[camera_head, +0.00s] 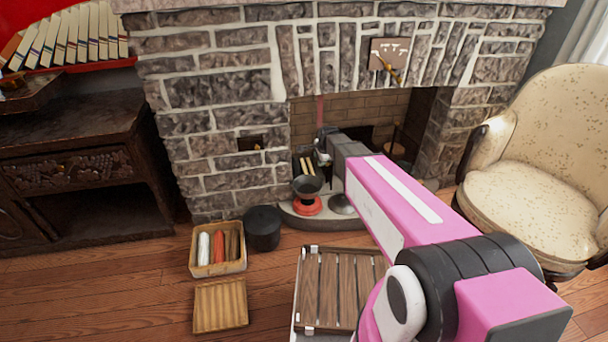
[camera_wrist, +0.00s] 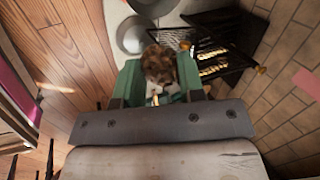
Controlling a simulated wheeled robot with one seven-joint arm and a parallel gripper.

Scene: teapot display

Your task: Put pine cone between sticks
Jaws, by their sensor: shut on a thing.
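My gripper (camera_wrist: 160,72) is shut on a brown, rough pine cone (camera_wrist: 157,62), held between its green fingers in the wrist view. In the head view my gripper (camera_head: 323,148) is at the fireplace opening, small and partly hidden by my arm; I cannot make out the cone there. Pale yellow sticks (camera_wrist: 212,69) lie in a dark rack just right of the cone in the wrist view. The sticks (camera_head: 307,164) also show in the head view, inside the fireplace near the gripper. The cone appears apart from the sticks.
A black bowl (camera_head: 307,186) on a red base stands on the hearth before the sticks. A black round container (camera_head: 262,228), a box (camera_head: 218,268) of coloured rolls and a slatted wooden crate (camera_head: 338,290) stand on the floor. An armchair (camera_head: 530,180) is at right.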

